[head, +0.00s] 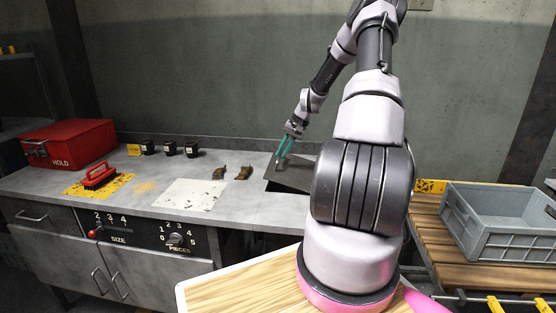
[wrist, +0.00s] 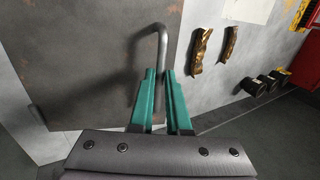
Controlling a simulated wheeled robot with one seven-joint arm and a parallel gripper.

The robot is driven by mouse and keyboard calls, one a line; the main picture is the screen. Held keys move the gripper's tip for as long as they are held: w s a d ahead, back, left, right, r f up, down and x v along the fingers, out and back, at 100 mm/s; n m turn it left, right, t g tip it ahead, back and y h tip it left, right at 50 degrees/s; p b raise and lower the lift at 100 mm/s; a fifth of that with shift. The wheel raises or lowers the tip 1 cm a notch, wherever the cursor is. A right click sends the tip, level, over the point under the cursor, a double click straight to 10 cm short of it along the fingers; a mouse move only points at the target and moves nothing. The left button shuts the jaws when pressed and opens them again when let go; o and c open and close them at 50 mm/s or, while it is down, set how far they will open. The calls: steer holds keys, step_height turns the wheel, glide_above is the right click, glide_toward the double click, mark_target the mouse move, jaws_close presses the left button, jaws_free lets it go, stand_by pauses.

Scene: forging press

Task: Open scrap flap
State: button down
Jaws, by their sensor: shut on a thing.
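The scrap flap (head: 291,176) is a dark plate at the right part of the grey bench top, partly hidden behind my arm in the head view. In the wrist view the flap (wrist: 85,60) fills the upper left as a brown-grey worn plate. Its bent metal bar handle (wrist: 162,42) runs down between my teal fingers. My gripper (head: 284,148) points down over the flap; in the wrist view my gripper (wrist: 162,72) is shut on the handle.
Two brown metal pieces (head: 243,173) lie left of the flap, near a pale sheet (head: 190,195). A red HOLD box (head: 69,145), a red brush (head: 100,176) and small black cups (head: 170,148) stand further left. A grey crate (head: 470,232) sits on slats at right.

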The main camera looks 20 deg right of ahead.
steer(key=s+d+r+t+y, duration=0.4)
steer(key=s+d+y, duration=0.1)
steer(key=d, duration=0.3)
steer(key=s+d+r+t+y, duration=0.3)
steer(key=s+d+r+y, duration=0.2)
steer(key=d, duration=0.3)
steer(key=s+d+f+t+y, duration=0.2)
steer(key=s+d+f+y, duration=0.1)
steer(key=s+d, duration=0.3)
steer(key=shift+d+f+y, duration=0.3)
steer(key=shift+d+f, duration=0.15)
steer(key=shift+d, duration=0.3)
steer(key=shift+f, duration=0.15)
steer(key=c, duration=0.9)
jaws_free()
